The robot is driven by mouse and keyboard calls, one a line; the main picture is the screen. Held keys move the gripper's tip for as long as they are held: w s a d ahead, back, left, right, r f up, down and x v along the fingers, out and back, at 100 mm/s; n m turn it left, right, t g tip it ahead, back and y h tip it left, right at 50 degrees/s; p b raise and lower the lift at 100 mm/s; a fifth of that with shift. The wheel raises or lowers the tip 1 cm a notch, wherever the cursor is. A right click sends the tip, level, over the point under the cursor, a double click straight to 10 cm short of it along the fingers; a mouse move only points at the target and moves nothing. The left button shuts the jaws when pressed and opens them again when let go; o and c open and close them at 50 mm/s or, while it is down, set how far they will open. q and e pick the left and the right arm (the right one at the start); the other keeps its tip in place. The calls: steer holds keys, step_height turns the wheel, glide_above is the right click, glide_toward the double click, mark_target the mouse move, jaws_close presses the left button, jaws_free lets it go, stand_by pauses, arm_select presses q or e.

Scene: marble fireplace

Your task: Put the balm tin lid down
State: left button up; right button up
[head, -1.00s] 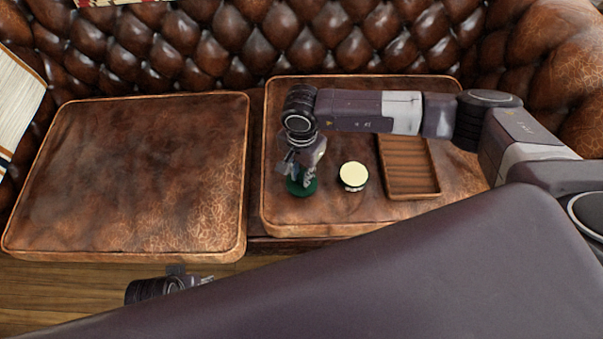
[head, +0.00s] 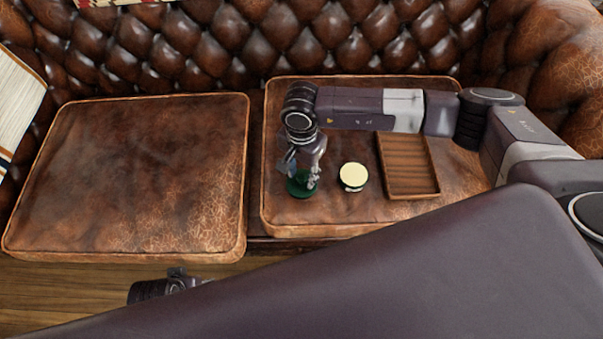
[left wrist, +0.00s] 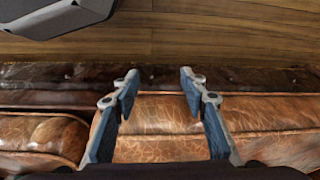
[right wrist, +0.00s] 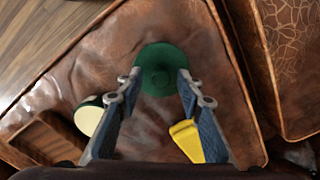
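The balm tin lid is a dark green disc (head: 299,188) low over the right seat cushion, left of the tin, and seems to lie flat on it. My right gripper (head: 303,174) points down at it. In the right wrist view the lid (right wrist: 158,58) shows between and beyond the spread fingertips (right wrist: 159,77), which overlap its edges. Whether they touch its rim I cannot tell. The balm tin (head: 352,176), green with a cream top, stands to its right; it also shows in the right wrist view (right wrist: 89,120). My left gripper (left wrist: 158,75) is open and empty.
A wooden ribbed tray (head: 410,193) lies right of the tin. The left seat cushion (head: 130,180) is bare. A yellow piece (right wrist: 187,142), partly hidden by a finger, shows in the right wrist view. The tufted leather back (head: 350,40) rises behind the cushions.

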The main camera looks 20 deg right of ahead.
mark_target(301, 177)
arm_select(q)
steer(key=f, duration=0.3)
steer(key=f+p, duration=0.1)
steer(key=shift+s+f, duration=0.2)
steer(key=shift+s, duration=0.1)
arm_select(e)
step_height(301, 177, up, 11)
